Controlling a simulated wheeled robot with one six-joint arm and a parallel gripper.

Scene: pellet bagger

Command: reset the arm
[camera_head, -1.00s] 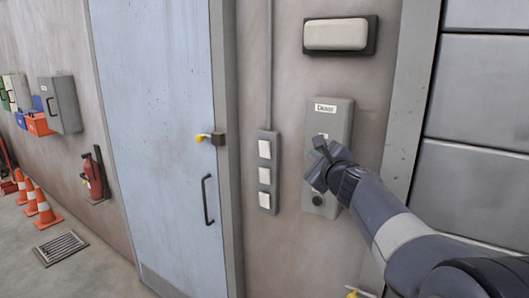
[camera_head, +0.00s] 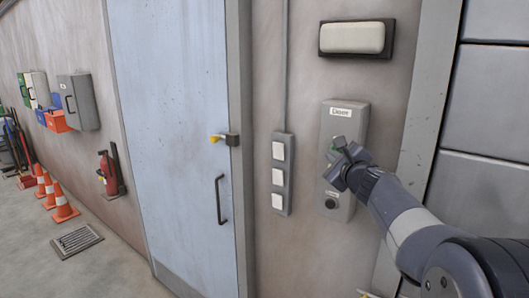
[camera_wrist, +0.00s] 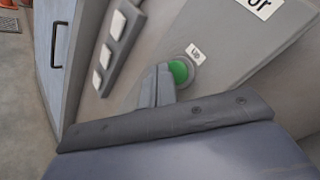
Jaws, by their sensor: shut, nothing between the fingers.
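My arm reaches in from the lower right in the head view, and my gripper (camera_head: 336,156) is in front of the grey door control box (camera_head: 345,118) on the wall. In the wrist view my gripper (camera_wrist: 160,75) is shut and empty. Its tips are just beside a green button (camera_wrist: 180,71) labelled "Up" on that box. I cannot tell whether they touch the button. A dark round button (camera_head: 331,203) shows low on the box. My gripper hides most of the box's middle in the head view.
A strip of white switches (camera_head: 279,175) is left of the box. A pale blue door (camera_head: 172,120) with a handle stands further left. A lamp (camera_head: 355,38) is above the box. Cones (camera_head: 63,201) and an extinguisher (camera_head: 108,175) are far left. Grey shutter panels (camera_head: 493,120) are at right.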

